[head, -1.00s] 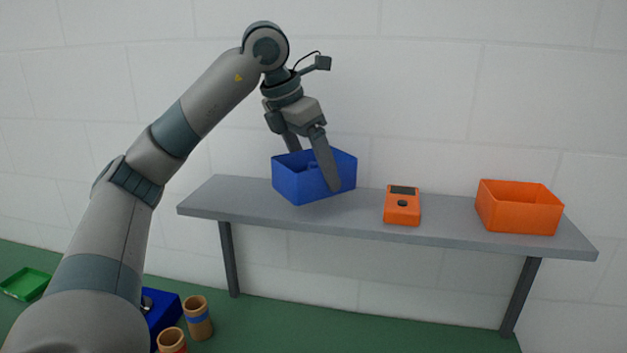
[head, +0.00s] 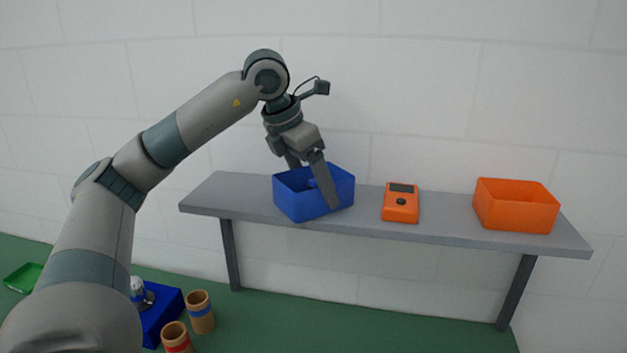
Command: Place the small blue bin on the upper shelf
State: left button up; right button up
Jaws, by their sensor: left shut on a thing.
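The small blue bin (head: 300,202) is at the left part of the grey shelf (head: 450,230) in the head view. My left gripper (head: 315,190) is shut on the bin's wall, with one finger outside the near right side. The other finger is partly hidden behind the bin's rim. The bin is slightly tilted and its lower edge overlaps the shelf top near the front edge. I cannot tell whether it touches the shelf. Something blue shows inside the bin. My right gripper is not in view.
An orange device (head: 401,203) stands on the shelf right of the blue bin, and an orange bin (head: 516,205) is farther right. Below left are a blue box (head: 165,318), two tan cups (head: 201,312) and a green tray (head: 22,278). Shelf space at the far left is clear.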

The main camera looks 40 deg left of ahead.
pick_arm(q)
jog(key=o, duration=0.7)
jog(key=shift+f, duration=0.15)
jog(key=shift+c, duration=0.2)
jog(key=o, duration=0.4)
jog(key=shift+o, duration=0.2)
jog(key=shift+r, duration=0.2)
jog(key=shift+s+r, duration=0.15)
jog(key=shift+r, duration=0.35)
jog(key=b+v, duration=0.1)
jog(key=v, duration=1)
